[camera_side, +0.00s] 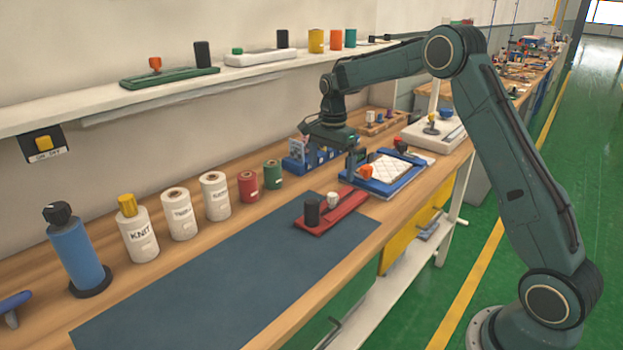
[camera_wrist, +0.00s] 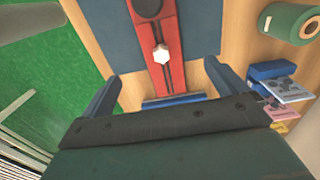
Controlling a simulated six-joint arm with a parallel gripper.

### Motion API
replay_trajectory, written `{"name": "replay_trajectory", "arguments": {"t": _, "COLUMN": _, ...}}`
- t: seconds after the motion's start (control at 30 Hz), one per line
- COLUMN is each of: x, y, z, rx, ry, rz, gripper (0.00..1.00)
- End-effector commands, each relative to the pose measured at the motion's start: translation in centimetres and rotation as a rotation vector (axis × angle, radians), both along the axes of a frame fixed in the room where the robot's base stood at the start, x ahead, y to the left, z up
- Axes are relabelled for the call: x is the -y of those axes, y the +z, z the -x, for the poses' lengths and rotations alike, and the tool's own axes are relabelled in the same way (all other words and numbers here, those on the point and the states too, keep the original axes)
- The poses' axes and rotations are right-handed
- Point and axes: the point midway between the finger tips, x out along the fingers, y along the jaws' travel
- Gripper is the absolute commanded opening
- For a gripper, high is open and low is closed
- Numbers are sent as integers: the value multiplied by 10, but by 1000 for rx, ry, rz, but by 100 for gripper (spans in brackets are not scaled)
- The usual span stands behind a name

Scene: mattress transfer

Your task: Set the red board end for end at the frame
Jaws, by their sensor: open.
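The red board (camera_side: 340,215) lies at the right end of the dark blue mat (camera_side: 230,270). A black cylinder (camera_side: 312,212) stands toward its left end and a white knob (camera_side: 333,199) farther right. In the wrist view the red board (camera_wrist: 172,75) runs down from the top edge, with the white knob (camera_wrist: 160,55) on it. The blue frame (camera_side: 405,183) holds a white quilted pad (camera_side: 383,170) and lies just right of the board. My gripper (camera_side: 332,160) is open and empty, above the bench near the frame. In the wrist view its fingers (camera_wrist: 165,88) are spread wide.
A blue box (camera_side: 305,163) with cards stands behind the frame. Green (camera_side: 272,174) and red spools, white rolls (camera_side: 180,215) and a blue cylinder line the back. A white device (camera_side: 440,132) stands beyond the frame. Most of the mat is bare.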

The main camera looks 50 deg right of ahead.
Motion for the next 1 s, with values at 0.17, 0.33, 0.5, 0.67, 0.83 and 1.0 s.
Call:
{"name": "replay_trajectory", "arguments": {"t": 0.17, "x": -7, "y": 13, "z": 6, "rx": 15, "ry": 43, "rz": 5, "gripper": 98}}
{"name": "replay_trajectory", "arguments": {"t": 0.33, "x": -21, "y": 41, "z": 22, "rx": 48, "ry": 145, "rz": 15, "gripper": 98}}
{"name": "replay_trajectory", "arguments": {"t": 0.5, "x": -41, "y": 74, "z": 48, "rx": 90, "ry": 293, "rz": 35, "gripper": 98}}
{"name": "replay_trajectory", "arguments": {"t": 0.67, "x": -60, "y": 103, "z": 79, "rx": 134, "ry": 441, "rz": 58, "gripper": 98}}
{"name": "replay_trajectory", "arguments": {"t": 0.83, "x": -79, "y": 126, "z": 114, "rx": 176, "ry": 598, "rz": 88, "gripper": 98}}
{"name": "replay_trajectory", "arguments": {"t": 1.0, "x": -96, "y": 143, "z": 152, "rx": 215, "ry": 753, "rz": 122, "gripper": 98}}
